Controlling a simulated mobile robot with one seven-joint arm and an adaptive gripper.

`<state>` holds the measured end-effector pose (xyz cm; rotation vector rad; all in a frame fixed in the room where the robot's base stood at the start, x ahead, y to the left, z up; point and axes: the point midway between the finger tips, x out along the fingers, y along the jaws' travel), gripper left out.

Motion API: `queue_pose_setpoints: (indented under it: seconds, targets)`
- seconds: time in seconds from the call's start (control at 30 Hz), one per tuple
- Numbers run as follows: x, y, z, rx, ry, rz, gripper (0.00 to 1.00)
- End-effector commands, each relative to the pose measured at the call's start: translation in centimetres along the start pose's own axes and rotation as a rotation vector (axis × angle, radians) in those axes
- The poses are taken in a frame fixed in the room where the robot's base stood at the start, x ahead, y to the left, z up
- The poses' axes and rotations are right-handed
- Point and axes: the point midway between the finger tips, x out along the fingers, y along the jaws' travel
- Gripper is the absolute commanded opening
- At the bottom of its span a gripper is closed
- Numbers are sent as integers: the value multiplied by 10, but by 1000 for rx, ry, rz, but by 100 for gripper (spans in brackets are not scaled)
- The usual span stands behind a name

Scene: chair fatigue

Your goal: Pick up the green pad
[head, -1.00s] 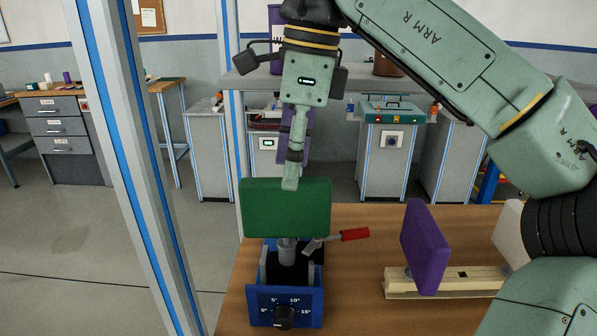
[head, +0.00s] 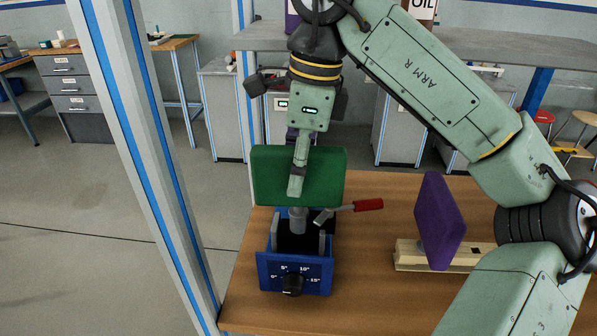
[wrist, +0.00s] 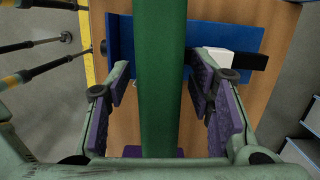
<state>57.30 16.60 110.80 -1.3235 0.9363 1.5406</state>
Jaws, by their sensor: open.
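The green pad (head: 268,180) stands upright on a grey post in a blue fixture (head: 265,270) with a dial. In the head view one finger of my gripper (head: 298,180) hangs down in front of the pad's near face; the other finger is hidden behind the pad. In the wrist view the green pad (wrist: 158,90) is a vertical strip between the two purple-lined fingers of my gripper (wrist: 160,95). Gaps show on both sides, so the fingers are open around the pad and do not visibly touch it.
A red-handled lever (head: 367,205) sticks out right of the fixture. A purple pad (head: 438,220) stands on a wooden rail (head: 410,255) farther right. A blue-striped post (head: 130,150) rises at the left. The wooden table (head: 370,300) is clear in front of the rail.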

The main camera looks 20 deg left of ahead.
Motion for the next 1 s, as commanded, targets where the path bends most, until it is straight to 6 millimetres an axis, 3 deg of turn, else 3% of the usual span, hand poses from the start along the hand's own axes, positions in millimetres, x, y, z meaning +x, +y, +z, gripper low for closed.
queue_pose_setpoints:
  seconds: [0.2, 1.0]
  targets:
    - [21, 0, 0, -2, 0, 1, 48]
    - [28, 0, -1, -2, 1, 0, 48]
